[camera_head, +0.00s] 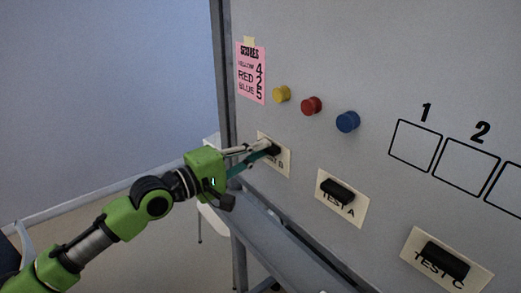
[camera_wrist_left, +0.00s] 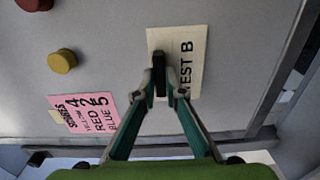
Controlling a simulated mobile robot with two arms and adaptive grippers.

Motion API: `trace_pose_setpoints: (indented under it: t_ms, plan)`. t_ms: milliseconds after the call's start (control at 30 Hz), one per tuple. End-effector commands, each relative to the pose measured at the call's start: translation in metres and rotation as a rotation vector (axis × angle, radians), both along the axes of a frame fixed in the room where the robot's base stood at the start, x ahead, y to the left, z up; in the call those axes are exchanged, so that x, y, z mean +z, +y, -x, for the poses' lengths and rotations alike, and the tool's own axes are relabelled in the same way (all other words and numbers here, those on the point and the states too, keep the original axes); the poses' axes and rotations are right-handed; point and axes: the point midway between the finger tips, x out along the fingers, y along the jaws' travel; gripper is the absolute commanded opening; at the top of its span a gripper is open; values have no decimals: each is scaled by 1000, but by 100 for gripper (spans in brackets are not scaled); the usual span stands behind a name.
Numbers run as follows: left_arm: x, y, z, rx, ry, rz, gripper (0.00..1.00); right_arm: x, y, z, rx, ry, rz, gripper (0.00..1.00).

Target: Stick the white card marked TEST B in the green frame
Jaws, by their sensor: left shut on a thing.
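The cream-white card marked TEST B (camera_head: 284,168) is flat against the grey whiteboard, below the round magnets. It also shows in the left wrist view (camera_wrist_left: 187,50), with its letters running sideways. My left gripper (camera_head: 269,150) is at the card, shut on the black block (camera_wrist_left: 160,77) on its face. The fingers cover part of the card and its lettering. Two black-outlined squares, marked 1 (camera_head: 415,145) and 2 (camera_head: 467,167), are on the board to the right, with part of a third at the picture's edge. No green frame is in view. My right gripper is not in view.
Cards TEST A (camera_head: 330,208) and TEST C (camera_head: 418,243), each with a black block, are lower right. Yellow (camera_head: 281,94), red (camera_head: 311,106) and blue (camera_head: 347,121) magnets sit above. A pink score sheet (camera_head: 248,75) is at the left edge. A ledge runs below.

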Motion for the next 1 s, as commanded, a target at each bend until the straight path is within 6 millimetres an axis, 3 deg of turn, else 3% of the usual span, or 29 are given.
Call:
trace_pose_setpoints:
  t_ms: [1000]
  plan:
    - [0,25,18,0,-1,1,0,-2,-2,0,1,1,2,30]
